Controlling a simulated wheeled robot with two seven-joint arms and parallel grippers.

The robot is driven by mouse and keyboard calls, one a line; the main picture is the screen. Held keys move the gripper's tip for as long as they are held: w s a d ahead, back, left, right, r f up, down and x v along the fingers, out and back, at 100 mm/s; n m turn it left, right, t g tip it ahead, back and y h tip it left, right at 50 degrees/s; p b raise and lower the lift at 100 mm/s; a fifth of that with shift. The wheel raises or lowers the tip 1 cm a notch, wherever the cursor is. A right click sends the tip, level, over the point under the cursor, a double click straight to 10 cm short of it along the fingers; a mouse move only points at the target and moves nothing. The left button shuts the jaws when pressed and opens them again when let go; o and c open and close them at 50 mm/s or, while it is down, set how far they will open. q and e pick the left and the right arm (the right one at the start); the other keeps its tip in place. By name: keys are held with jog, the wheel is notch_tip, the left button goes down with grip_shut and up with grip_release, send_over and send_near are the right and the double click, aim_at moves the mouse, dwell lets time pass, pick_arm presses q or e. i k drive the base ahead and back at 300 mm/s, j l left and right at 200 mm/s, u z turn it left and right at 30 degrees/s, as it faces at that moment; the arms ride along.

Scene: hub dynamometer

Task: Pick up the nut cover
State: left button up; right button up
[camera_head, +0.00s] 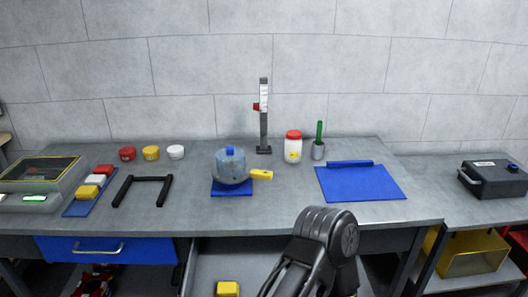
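No part is plainly marked as the nut cover, and I cannot tell which one it is. Small round caps stand in a row at the back left of the bench: a red cap (127,153), a yellow cap (151,152) and a white cap (176,152). A yellow block (228,288) lies low in the open space below the bench front. A dark arm link of mine (328,236) rises at the bottom, right of centre, in front of the bench edge. No fingertips of either gripper show.
A blue-grey rounded device (231,167) with a yellow handle sits mid-bench. A black U-shaped frame (144,190), a blue strip (82,206) with coloured blocks, an upright gauge (264,118), a red-lidded jar (293,147) and a blue mat (360,186) surround it.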

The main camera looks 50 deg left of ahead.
aim_at(230, 161)
jog(key=k+j+z, duration=0.3)
jog(key=k+j, duration=0.55)
jog(key=j, duration=0.25)
jog(key=k+j+z, duration=0.3)
jog(key=k+j, duration=0.65)
